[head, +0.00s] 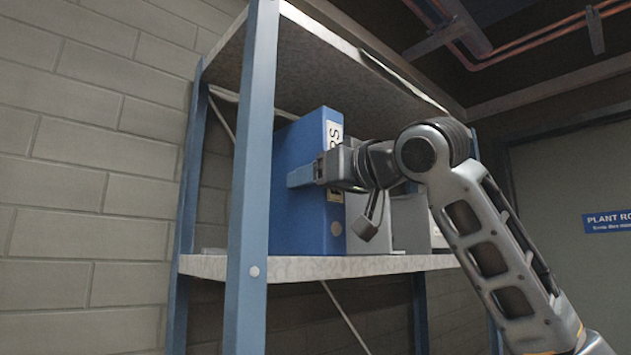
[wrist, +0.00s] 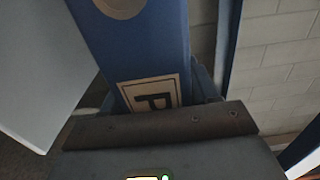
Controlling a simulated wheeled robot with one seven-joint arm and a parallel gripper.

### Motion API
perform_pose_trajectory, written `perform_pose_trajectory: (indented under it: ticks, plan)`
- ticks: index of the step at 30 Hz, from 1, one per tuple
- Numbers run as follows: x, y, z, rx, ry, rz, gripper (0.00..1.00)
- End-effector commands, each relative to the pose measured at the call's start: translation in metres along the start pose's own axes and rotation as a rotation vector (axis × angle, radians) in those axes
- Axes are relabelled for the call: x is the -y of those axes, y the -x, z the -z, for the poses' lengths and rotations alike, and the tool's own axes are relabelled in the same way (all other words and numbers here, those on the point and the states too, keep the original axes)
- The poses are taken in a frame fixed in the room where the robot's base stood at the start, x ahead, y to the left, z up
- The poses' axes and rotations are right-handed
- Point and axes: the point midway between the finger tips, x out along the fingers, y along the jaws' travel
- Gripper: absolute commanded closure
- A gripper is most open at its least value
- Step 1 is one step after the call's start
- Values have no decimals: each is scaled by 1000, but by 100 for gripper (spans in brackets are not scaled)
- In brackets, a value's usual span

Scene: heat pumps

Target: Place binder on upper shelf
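The blue binder (head: 297,215) is upright in the shelf bay, with its lower edge at the shelf board (head: 370,264). I cannot tell if it bears fully on the board. My gripper (head: 305,175) reaches in from the right at mid-height of the spine, one finger lying flat along the binder's near side. The far finger is hidden in the head view. In the wrist view the binder's spine (wrist: 150,45), with a label and a round hole, lies between the fingers (wrist: 158,95), which appear to touch both sides.
Grey-white box files (head: 408,222) stand on the same board, right of the binder. A blue upright post (head: 252,160) is close on the left. The shelf's top board (head: 330,75) hangs above with clear space below it. A block wall (head: 80,190) is at left.

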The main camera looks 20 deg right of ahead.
Motion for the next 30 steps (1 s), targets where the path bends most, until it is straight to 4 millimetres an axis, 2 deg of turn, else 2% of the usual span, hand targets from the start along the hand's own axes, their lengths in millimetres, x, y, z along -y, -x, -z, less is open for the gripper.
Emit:
perform_pose_trajectory:
  ticks: [1,6,17,20,30]
  plan:
    - [0,0,0,0,0,0,36]
    - [0,0,1,0,0,0,20]
    - [0,4,2,-1,0,0,19]
    - [-1,18,2,-3,0,-1,19]
    - [0,86,2,-4,2,0,19]
